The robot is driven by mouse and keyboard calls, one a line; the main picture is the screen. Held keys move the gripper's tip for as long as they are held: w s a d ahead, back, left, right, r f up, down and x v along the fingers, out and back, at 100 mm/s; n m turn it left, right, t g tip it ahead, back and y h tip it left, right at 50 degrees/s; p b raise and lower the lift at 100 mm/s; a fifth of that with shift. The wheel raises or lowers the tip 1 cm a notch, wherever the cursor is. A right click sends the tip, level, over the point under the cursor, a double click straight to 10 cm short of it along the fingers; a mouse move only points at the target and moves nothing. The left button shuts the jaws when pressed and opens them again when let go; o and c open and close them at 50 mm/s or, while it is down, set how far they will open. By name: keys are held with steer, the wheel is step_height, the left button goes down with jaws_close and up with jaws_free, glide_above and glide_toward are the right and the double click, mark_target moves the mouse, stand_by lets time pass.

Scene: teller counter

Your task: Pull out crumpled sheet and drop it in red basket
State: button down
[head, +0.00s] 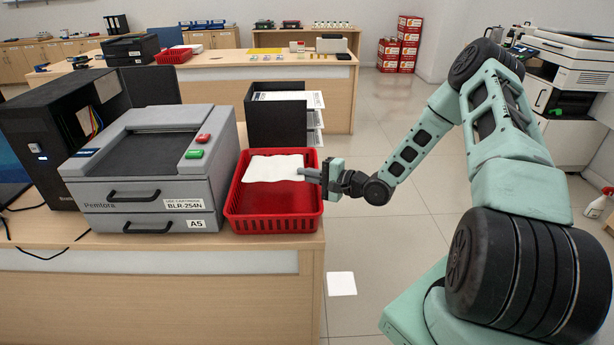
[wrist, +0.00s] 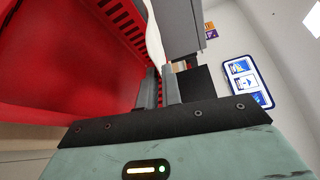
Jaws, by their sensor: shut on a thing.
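A white, slightly wavy sheet (head: 274,168) is over the back part of the red basket (head: 272,226), which stands at the right end of the front counter. My gripper (head: 309,174) is at the sheet's right edge, shut on it, above the basket's right rim. In the wrist view the sheet (wrist: 154,42) shows as a thin white strip running up from between my two grey fingers (wrist: 161,82). The basket (wrist: 60,50) fills the left of that view. I cannot tell whether the sheet touches the basket.
A grey printer (head: 150,165) stands just left of the basket. A black paper tray unit (head: 275,120) with sheets in it stands behind. Another white sheet (head: 341,283) lies on the floor right of the counter. The floor beyond is open.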

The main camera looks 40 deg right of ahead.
steer(key=c, duration=1.5)
jaws_free()
steer(key=b+v, duration=0.2)
steer(key=v, duration=1.5)
steer(key=shift+s, duration=0.25)
steer(key=shift+d+f, duration=0.1)
